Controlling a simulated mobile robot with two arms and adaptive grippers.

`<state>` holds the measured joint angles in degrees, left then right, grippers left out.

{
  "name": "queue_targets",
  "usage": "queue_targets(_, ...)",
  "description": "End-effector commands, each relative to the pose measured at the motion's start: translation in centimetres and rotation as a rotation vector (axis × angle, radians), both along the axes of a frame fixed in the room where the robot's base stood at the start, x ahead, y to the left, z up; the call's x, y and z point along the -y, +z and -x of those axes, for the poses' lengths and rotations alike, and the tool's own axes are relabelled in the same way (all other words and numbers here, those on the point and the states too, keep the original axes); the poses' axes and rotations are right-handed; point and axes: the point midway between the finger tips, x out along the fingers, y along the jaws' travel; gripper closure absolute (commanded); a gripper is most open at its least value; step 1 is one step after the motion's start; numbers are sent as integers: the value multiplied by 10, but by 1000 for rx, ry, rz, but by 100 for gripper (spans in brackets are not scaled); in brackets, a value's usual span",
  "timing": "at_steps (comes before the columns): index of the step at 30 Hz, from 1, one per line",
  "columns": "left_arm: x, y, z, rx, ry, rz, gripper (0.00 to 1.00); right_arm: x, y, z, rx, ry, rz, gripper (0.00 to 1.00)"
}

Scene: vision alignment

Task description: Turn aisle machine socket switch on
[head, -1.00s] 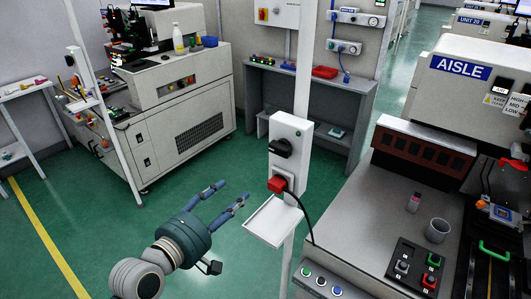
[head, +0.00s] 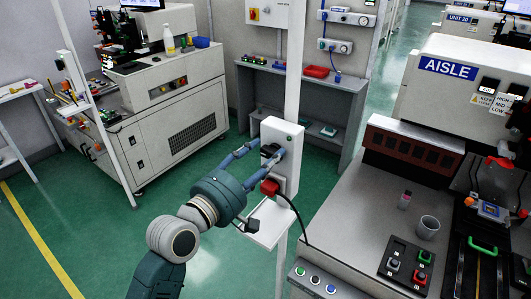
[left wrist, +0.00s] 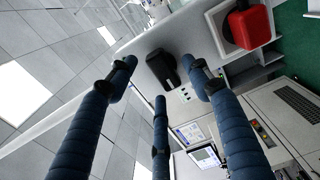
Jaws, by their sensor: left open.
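The white socket box (head: 284,127) is mounted on a white post, beside the machine with the AISLE sign (head: 448,68). Its black rotary switch (head: 271,149) is partly hidden by my fingers in the head view. The switch shows clearly in the left wrist view (left wrist: 161,67). A red plug (head: 269,187) sits in the socket below it and also shows in the left wrist view (left wrist: 250,27). My left gripper (head: 260,149) is open at the box, its fingers spread about the switch. I cannot tell whether they touch it. My right gripper is not in view.
A small white shelf (head: 268,226) juts out below the socket, and a black cable runs from the plug toward the machine. A grey cup (head: 429,227) and a button panel (head: 406,261) are on the machine's top. Green floor is free at the left.

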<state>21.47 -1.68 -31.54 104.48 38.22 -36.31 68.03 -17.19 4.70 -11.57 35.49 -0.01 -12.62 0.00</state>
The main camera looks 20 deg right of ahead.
Motion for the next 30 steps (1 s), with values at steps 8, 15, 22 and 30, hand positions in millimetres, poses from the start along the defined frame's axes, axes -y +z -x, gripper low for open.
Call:
queue_targets(8,6,0,-5,1,0,0,50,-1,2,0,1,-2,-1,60)
queue_targets(15,6,0,-5,0,0,0,74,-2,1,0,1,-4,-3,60)
queue_targets(22,6,0,-5,1,0,-1,96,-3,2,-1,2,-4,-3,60)
queue_targets(30,6,-1,-5,44,1,-35,96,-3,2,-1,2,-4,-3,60)
